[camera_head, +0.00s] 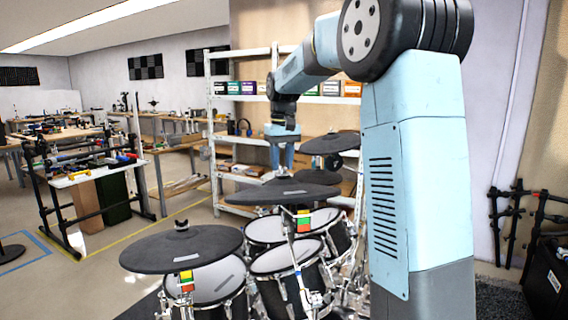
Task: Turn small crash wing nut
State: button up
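A dark grey cymbal pad (262,195) lies below my gripper (282,168), and its centre top is close under the fingertips. I cannot tell whether this is the small crash. My gripper is blue and points straight down. The fingers are too small in the picture to show whether they are open or shut, or whether they touch a wing nut. Any wing nut there is hidden or too small to make out. The large front-left cymbal pad (150,252) has a dark wing nut (182,226) on its top centre.
Another cymbal pad (345,143) stands higher at the back right, and one (318,177) sits just right of my gripper. Drum pads (285,257) with chrome rims stand below. A white shelf (222,190) with boxes is behind. Open floor lies left of the kit.

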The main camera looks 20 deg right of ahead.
jog(key=shift+f, duration=0.35)
grip_shut()
